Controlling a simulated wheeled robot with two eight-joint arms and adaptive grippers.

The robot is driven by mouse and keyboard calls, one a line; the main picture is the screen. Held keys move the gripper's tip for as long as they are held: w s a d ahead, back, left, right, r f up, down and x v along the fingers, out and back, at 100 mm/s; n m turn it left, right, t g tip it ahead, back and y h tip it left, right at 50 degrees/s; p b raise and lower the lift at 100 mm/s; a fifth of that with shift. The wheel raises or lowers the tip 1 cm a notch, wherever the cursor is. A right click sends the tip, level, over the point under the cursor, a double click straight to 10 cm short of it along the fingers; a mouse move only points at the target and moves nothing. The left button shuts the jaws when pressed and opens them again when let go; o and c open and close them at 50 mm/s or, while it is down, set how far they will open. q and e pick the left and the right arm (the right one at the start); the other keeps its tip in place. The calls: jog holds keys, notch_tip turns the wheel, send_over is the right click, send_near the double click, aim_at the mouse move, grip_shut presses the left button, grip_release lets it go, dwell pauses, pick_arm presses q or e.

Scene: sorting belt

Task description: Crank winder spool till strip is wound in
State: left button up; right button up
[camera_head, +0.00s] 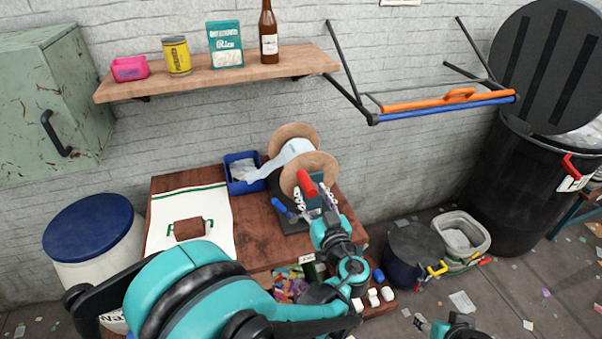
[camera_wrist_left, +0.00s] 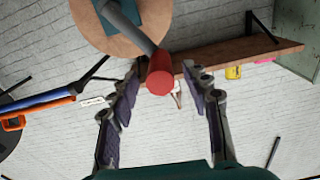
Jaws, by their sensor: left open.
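The winder spool (camera_head: 316,162) has two round wooden discs and stands on the wooden cabinet top. A pale strip (camera_head: 275,160) runs over its hub and hangs toward a blue bin (camera_head: 233,186). The crank's red handle (camera_head: 306,184) is on the spool's near side. In the left wrist view the red handle (camera_wrist_left: 160,82) lies between the spread fingers of my left gripper (camera_wrist_left: 163,65), with gaps on both sides. In the head view my left gripper (camera_head: 316,198) is just below the handle. Part of my right arm shows at the bottom edge; its finger state is unclear.
A shelf (camera_head: 215,72) with a bottle, a bag and a can is above on the wall. A white cloth (camera_head: 190,222) lies left of the spool. A black bin (camera_head: 535,185), a bucket (camera_head: 460,237) and litter are on the floor at right.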

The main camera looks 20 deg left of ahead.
aim_at(303, 177)
pick_arm(q)
jog(key=b+x, duration=0.1)
jog(key=x, duration=0.6)
jog(key=shift+w+a, duration=0.15)
grip_shut()
